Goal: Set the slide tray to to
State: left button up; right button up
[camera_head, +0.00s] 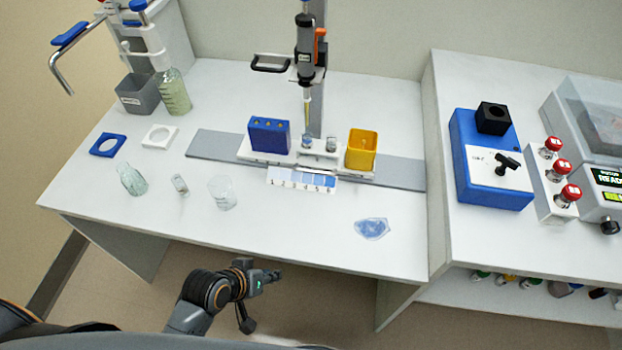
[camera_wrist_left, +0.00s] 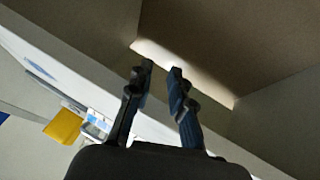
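The slide tray (camera_head: 306,166) is a white carriage on a long grey rail (camera_head: 215,145) in the middle of the bench. It carries a blue box (camera_head: 269,135) at its left end, small vials in the middle and a yellow bin (camera_head: 361,149) at its right end. A numbered blue-and-white scale strip (camera_head: 302,180) lies along its front; which mark the tray is at, I cannot tell. My left gripper (camera_head: 262,300) is open and empty, in front of the bench's front edge and well apart from the tray. Its spread fingers show in the left wrist view (camera_wrist_left: 161,68). My right gripper is out of view.
A pipette (camera_head: 306,55) on a stand hangs above the tray. Glassware (camera_head: 132,180) stands at the left front, and a clear blue-tinted piece (camera_head: 371,229) lies at the right front.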

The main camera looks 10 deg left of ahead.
pick_arm(q)
jog(key=w+d+r+n+t+h, duration=0.1)
jog(key=w+r+n+t, duration=0.1)
jog(key=r, duration=0.1)
jog(key=w+d+r+n+t+h, duration=0.1)
jog(key=w+d+r+n+h, duration=0.1)
jog(key=w+r, duration=0.1)
jog(key=w+d+r+n+t+h+b, duration=0.1)
jog(key=w+r+n+t, duration=0.1)
jog(key=w+r, duration=0.1)
jog(key=shift+d+r+n+t, duration=0.15)
jog(key=shift+r+n+t, duration=0.2)
jog(key=shift+r, duration=0.3)
jog(key=w+a+n+t, duration=0.1)
jog(key=n, duration=0.1)
jog(key=w+a+n+t, duration=0.1)
jog(key=n, duration=0.1)
jog(key=w+a+n+t, duration=0.1)
jog(key=w+n, duration=0.1)
jog(key=shift+w+a+r+y, duration=0.1)
jog(key=shift+a+r+y, duration=0.1)
jog(key=shift+r+y, duration=0.2)
jog(key=shift+w+n, duration=0.25)
jog(key=shift+w, duration=0.05)
jog(key=x, duration=1.3)
jog(key=shift+d, duration=0.15)
grip_shut()
